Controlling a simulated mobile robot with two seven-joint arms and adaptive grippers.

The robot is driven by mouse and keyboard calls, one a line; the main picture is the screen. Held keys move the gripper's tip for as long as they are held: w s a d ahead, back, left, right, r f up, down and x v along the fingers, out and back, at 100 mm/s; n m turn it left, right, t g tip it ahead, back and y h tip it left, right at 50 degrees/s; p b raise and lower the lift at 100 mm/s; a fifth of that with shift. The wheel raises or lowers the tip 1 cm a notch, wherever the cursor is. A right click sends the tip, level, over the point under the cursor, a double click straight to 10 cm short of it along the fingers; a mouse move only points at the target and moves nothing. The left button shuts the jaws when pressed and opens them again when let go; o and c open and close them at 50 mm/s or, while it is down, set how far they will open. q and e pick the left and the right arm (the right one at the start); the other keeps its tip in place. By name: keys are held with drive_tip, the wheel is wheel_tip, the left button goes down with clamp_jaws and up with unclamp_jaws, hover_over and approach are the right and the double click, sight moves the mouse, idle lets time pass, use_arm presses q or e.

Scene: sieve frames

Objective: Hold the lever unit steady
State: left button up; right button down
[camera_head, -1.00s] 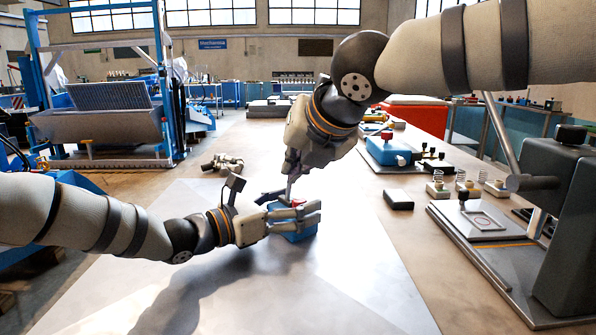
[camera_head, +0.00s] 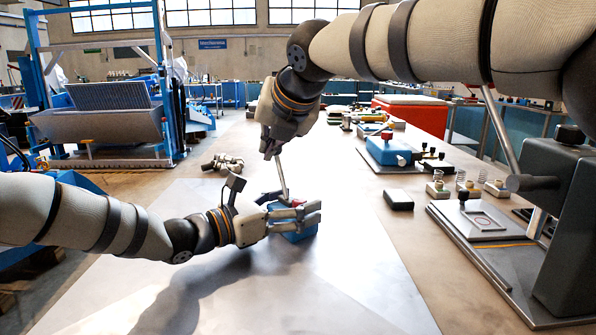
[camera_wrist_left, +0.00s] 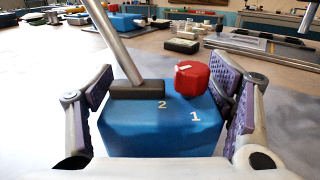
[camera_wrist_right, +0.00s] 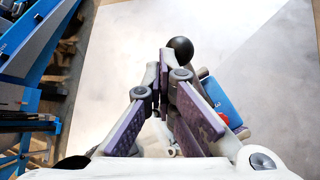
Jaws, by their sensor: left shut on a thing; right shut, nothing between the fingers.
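The lever unit is a blue box (camera_head: 292,236) on the pale table sheet. In the left wrist view the box (camera_wrist_left: 160,132) shows the marks 1 and 2, a red knob (camera_wrist_left: 192,79) and a grey metal lever (camera_wrist_left: 120,48) rising from a dark slot. My left gripper (camera_head: 318,212) is shut on the box, with a finger pad on either side (camera_wrist_left: 165,115). My right gripper (camera_head: 268,153) is shut and empty at the lever's upper end. In the right wrist view the lever's black ball (camera_wrist_right: 180,48) is just beyond the fingertips (camera_wrist_right: 168,65); I cannot tell whether they touch.
A grey press (camera_head: 568,220) with a long handle stands at the right. A second blue unit (camera_head: 388,151), a dark block (camera_head: 397,199) and several springs lie on the table's right side. The pale sheet (camera_head: 340,290) in front is clear.

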drive_tip(key=shift+r, duration=0.85)
drive_tip(key=shift+s, duration=0.1)
drive_tip(key=s+r, duration=0.5)
drive_tip(key=r, duration=0.5)
drive_tip(key=shift+s, duration=0.3)
drive_tip(key=shift+a, duration=0.1)
